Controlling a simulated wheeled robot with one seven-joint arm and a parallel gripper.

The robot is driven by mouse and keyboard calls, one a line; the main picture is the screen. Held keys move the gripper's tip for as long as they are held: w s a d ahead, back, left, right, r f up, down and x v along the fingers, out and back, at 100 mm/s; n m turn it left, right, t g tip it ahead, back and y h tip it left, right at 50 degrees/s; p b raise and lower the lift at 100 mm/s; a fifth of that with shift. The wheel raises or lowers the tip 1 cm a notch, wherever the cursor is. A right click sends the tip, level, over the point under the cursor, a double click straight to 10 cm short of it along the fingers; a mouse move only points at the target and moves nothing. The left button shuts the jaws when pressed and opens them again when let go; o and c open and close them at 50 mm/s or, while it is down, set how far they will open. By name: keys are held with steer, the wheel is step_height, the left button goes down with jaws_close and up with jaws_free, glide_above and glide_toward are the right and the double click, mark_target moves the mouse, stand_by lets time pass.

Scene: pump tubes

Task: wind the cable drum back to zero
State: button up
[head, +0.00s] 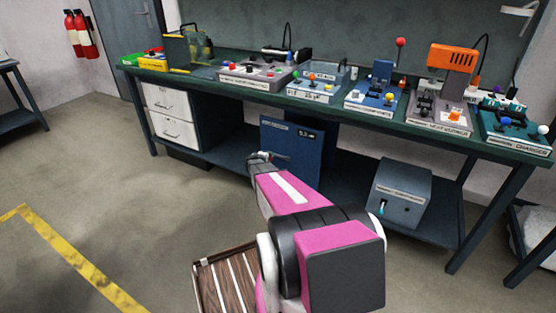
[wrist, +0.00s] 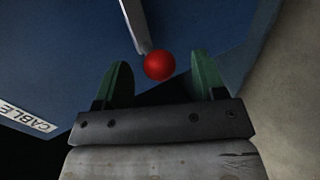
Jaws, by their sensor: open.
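The cable drum unit is a blue panel (head: 291,150) below the bench, with a small dark display (head: 307,134) that seems to read about 5.3. In the wrist view its blue face (wrist: 75,50) fills much of the picture, with a white label (wrist: 26,117) starting "CABLE". A grey crank arm (wrist: 135,25) ends in a red ball knob (wrist: 159,66). My gripper (head: 262,157) is at the panel's left side in the head view. In the wrist view my open gripper (wrist: 160,75) has its green fingers on either side of the knob, with gaps showing on both sides.
The bench (head: 240,97) carries several devices, including an orange-topped one (head: 453,57). White drawers (head: 173,115) stand to the left under the bench. A grey-blue box (head: 400,192) sits on the lower shelf to the right. The floor at the left is clear, with a yellow line (head: 80,262).

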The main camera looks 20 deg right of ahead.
steer(key=c, duration=0.8)
steer(key=shift+f, duration=0.8)
steer(key=shift+s, duration=0.1)
steer(key=shift+s+d+f, duration=0.15)
steer(key=shift+f, duration=0.6)
steer(key=shift+s+d+f, duration=0.2)
steer(key=shift+s+f, duration=0.05)
steer(key=shift+f, duration=0.45)
